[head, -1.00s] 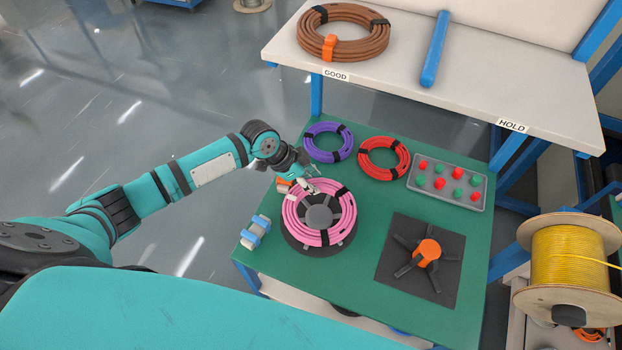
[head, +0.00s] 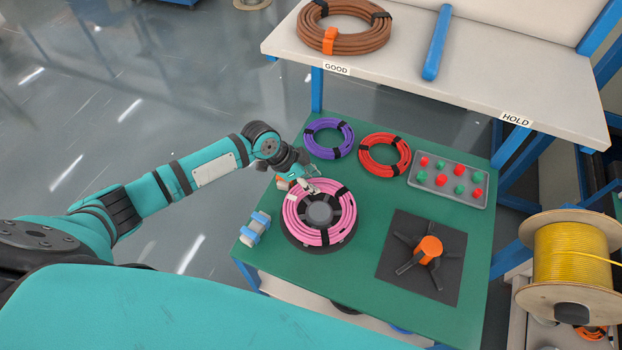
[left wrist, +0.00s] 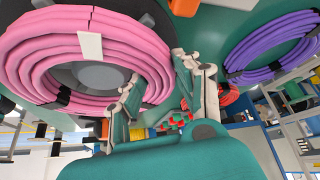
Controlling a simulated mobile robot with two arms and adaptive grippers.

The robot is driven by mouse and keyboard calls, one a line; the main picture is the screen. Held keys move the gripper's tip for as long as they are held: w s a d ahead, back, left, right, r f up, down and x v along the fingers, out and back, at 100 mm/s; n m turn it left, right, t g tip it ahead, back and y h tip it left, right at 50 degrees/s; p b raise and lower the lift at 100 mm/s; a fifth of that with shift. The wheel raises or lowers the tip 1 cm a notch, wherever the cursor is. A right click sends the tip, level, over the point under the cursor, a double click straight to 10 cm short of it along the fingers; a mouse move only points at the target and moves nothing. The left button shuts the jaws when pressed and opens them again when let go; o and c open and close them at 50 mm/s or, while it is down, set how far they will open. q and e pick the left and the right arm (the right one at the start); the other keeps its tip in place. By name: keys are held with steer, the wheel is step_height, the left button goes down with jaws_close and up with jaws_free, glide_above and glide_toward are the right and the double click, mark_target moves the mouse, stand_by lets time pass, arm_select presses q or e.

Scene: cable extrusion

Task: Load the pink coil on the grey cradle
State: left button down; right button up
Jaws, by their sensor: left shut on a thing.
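The pink coil (head: 292,228) with black bands and a white label lies around the round hub of the grey cradle (head: 319,212) on the green table. The cradle's dark base shows below the coil's near edge. I cannot tell whether the coil rests fully on it. My left gripper (head: 309,187) is at the coil's far left side, shut on its ring. In the left wrist view the gripper (left wrist: 156,84) has its fingers at the edge of the pink coil (left wrist: 60,45), with the grey hub (left wrist: 92,75) inside the ring. My right gripper is out of view.
Purple coil (head: 329,138) and red coil (head: 384,154) lie behind. A grey tray of red and green pieces (head: 448,181), a black orange-hubbed stand (head: 428,249) and a blue-white item (head: 256,229) share the table. A shelf (head: 470,70) overhangs the back; a yellow spool (head: 570,265) stands right.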

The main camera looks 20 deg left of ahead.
arm_select(q)
steer(key=shift+f, duration=0.35)
stand_by(0.4)
steer(key=c, duration=0.9)
jaws_free()
steer(key=shift+o, duration=0.2)
steer(key=shift+f, duration=0.1)
step_height(320, 180, up, 8)
steer(key=p, duration=0.7)
